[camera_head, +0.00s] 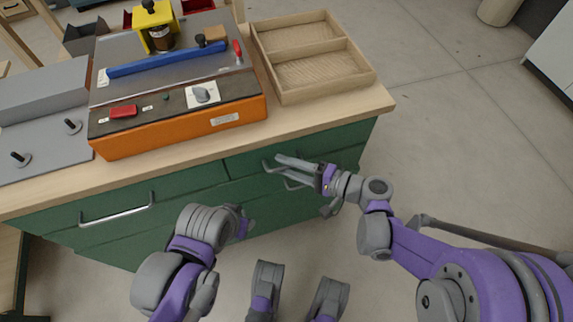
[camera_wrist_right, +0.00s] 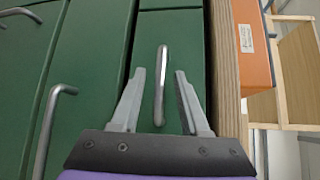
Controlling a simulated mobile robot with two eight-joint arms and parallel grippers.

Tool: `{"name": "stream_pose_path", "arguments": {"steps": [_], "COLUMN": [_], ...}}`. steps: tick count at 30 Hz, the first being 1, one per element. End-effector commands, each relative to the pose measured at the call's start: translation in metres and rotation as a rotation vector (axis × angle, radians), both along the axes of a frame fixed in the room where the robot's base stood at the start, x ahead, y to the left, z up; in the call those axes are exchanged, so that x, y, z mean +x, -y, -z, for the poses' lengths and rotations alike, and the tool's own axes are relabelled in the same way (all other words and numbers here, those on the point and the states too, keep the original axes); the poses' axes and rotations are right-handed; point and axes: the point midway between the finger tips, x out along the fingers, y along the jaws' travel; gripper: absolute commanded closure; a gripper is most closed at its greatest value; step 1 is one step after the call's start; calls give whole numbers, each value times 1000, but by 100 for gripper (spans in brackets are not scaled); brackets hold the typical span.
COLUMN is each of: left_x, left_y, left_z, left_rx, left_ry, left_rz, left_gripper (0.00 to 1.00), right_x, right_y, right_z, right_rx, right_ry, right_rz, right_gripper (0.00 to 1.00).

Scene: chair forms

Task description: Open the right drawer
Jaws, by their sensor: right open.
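The right drawer (camera_head: 345,158) is a green front at the right end of the cabinet, just below the wooden top, and looks closed. Its silver bar handle (camera_wrist_right: 161,85) lies between the fingers of my right gripper (camera_wrist_right: 155,95) in the right wrist view. The two grey fingers are apart, one on each side of the bar, with visible gaps. In the head view my right gripper (camera_head: 283,170) reaches the drawer front from the right and partly covers the handle. My left arm is at the lower middle left; its fingers cannot be made out.
A left drawer with a silver handle (camera_head: 117,215) is on the same cabinet. On the wooden top (camera_head: 385,98) stand an orange machine (camera_head: 180,130) and a divided wooden tray (camera_head: 315,55). The floor (camera_head: 450,150) to the right is clear.

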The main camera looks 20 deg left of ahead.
Motion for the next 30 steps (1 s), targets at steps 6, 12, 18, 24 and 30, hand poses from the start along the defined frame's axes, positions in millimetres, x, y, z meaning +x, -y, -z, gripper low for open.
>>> {"name": "stream_pose_path", "arguments": {"steps": [6, 12, 18, 24, 30], "left_x": [0, 0, 0, 0, 0], "left_y": [0, 0, 0, 0, 0], "left_z": [1, 1, 1, 1, 1], "left_rx": [0, 0, 0, 0, 0], "left_ry": [0, 0, 0, 0, 0], "left_rz": [0, 0, 0, 0, 0], "left_gripper": [55, 55, 55, 55, 55], "right_x": [1, 1, 1, 1, 1], "right_y": [-4, -4, -4, -4, -4], "right_z": [1, 0, 0, 0, 0], "right_rx": [0, 0, 0, 0, 0], "right_ry": [0, 0, 0, 0, 0], "right_rz": [1, 1, 1, 1, 1], "right_gripper": [55, 70, 100, 100, 100]}}
